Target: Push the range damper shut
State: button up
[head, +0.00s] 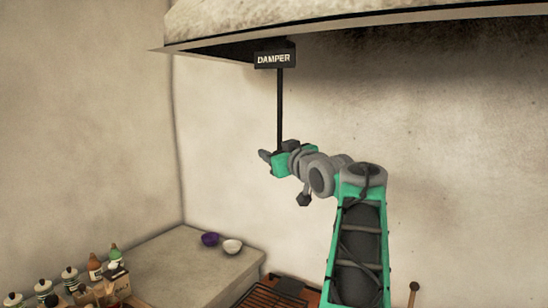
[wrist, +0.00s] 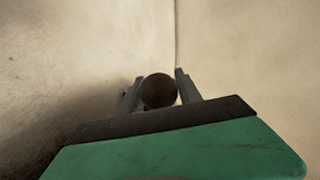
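The damper's dark sign (head: 273,58) hangs under the hood, lettered DAMPER. A thin black rod (head: 279,105) runs straight down from it to my gripper (head: 264,155), which hides its lower end. In the wrist view a dark round knob (wrist: 159,90) sits between my two grey fingers, one close against each side. The fingers look shut on it. The knob itself is hidden in the head view.
The hood edge (head: 350,20) overhangs my arm. Below are a pale counter (head: 190,265) with a purple bowl (head: 210,239) and a white bowl (head: 232,247), a dark grill (head: 272,295), and several bottles and jars at lower left.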

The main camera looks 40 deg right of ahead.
jog(key=o, duration=0.4)
jog(key=shift+f, duration=0.15)
jog(key=b+v, duration=0.2)
jog(key=v, duration=0.5)
jog(key=shift+s+a+b, duration=0.1)
jog(key=shift+s+b, duration=0.2)
jog(key=shift+s, duration=0.1)
jog(key=shift+w, duration=0.1)
